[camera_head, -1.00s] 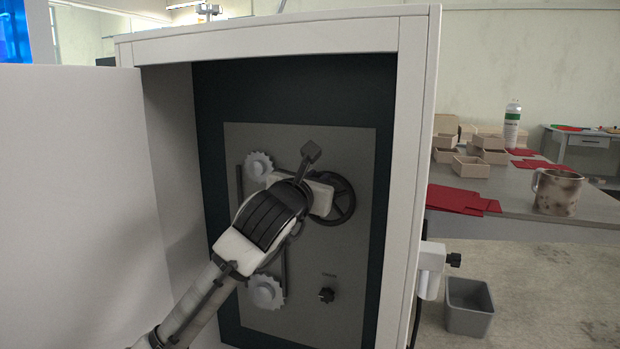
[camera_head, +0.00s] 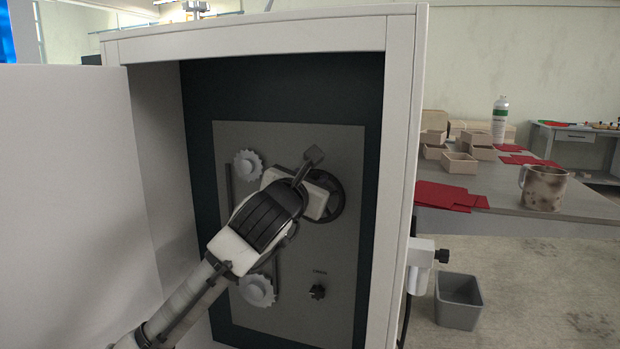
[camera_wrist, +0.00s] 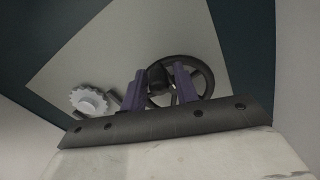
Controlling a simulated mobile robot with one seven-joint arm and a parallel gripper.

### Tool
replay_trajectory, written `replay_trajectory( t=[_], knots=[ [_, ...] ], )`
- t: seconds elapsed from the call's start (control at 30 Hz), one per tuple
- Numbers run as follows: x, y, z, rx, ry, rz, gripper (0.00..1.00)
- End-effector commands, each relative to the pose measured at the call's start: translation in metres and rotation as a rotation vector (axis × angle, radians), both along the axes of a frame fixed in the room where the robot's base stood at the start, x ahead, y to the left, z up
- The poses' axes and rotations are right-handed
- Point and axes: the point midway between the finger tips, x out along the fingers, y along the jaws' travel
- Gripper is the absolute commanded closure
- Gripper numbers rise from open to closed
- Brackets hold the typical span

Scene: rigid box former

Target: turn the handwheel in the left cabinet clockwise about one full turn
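The handwheel (camera_head: 338,197) is a dark spoked wheel on a grey panel inside the open white cabinet. My gripper (camera_head: 318,192) is in front of it and hides its left and middle part in the head view. In the wrist view the wheel (camera_wrist: 207,75) shows behind the two purple fingers of my gripper (camera_wrist: 160,80). The fingers stand apart, on either side of a dark knob (camera_wrist: 158,76) at the wheel's left side. I cannot tell whether they touch the knob.
Toothed white wheels (camera_head: 247,165) and a small dark knob (camera_head: 317,291) are on the panel (camera_head: 340,250). The cabinet door (camera_head: 70,200) stands open at left. The cabinet's right wall (camera_head: 395,200) is close. A table (camera_head: 500,195) with boxes and a mug (camera_head: 543,187) is at right.

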Motion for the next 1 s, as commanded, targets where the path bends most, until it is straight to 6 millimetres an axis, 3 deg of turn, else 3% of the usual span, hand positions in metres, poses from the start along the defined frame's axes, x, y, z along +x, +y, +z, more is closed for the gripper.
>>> replay_trajectory(
  t=[0.33,0.47,1.0],
  knots=[
    [-0.001,0.001,0.001,-0.001,-0.002,0.001,0.61],
    [-0.009,0.004,0.001,-0.001,-0.003,0.002,0.61],
    [-0.113,0.038,0.001,-0.002,-0.002,0.003,0.61]
  ],
)
